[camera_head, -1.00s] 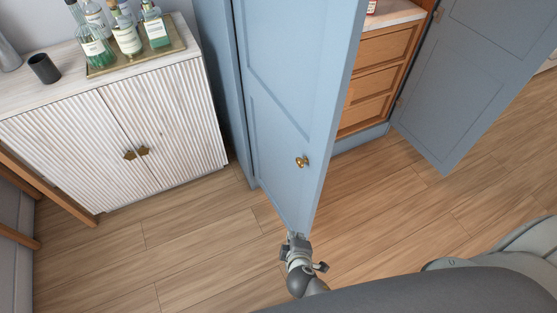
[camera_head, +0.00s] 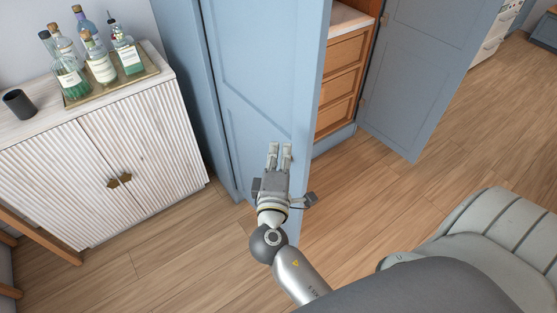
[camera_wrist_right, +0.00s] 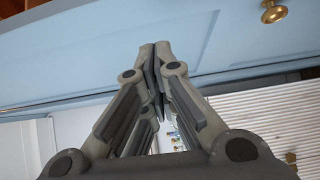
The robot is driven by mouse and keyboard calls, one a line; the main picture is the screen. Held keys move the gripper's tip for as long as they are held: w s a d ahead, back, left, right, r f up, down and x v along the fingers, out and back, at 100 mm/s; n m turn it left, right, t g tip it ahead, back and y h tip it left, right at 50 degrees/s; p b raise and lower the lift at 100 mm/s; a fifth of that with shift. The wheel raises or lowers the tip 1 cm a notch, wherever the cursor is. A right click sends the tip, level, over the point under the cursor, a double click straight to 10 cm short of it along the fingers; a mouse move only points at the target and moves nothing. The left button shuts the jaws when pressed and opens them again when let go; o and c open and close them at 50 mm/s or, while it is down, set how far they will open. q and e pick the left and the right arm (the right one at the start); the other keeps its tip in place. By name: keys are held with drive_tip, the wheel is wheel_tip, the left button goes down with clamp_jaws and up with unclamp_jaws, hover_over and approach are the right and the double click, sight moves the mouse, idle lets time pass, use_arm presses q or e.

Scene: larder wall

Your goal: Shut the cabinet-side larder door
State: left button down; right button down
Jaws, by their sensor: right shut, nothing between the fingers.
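The cabinet-side larder door (camera_head: 255,75) is a tall light-blue panel standing open, beside the ribbed white cabinet. My right gripper (camera_head: 279,148) is in front of its outer face, low down, fingers shut and empty. In the right wrist view the fingertips (camera_wrist_right: 157,48) meet just in front of the blue door (camera_wrist_right: 110,50). Whether they touch it I cannot tell. A round brass knob (camera_wrist_right: 273,11) shows there at the upper right; in the head view the knob is hidden, apparently behind my gripper. My left gripper is not in view.
The other blue larder door (camera_head: 412,75) stands open at the right of the wooden drawers (camera_head: 341,85). The ribbed white cabinet (camera_head: 110,165) at the left carries a tray (camera_head: 150,72) of bottles and a dark cup (camera_head: 19,103). A grey padded seat (camera_head: 490,235) is at the lower right.

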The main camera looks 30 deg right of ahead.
sight(296, 119)
drive_tip(key=w+d, duration=0.1)
drive_tip(key=d, duration=0.1)
drive_tip(key=w+d+p, duration=0.1)
drive_tip(key=d, duration=0.1)
drive_tip(key=w+d+p, duration=0.1)
drive_tip(key=d, duration=0.1)
drive_tip(key=shift+w, duration=0.25)
drive_tip(key=shift+d, duration=0.2)
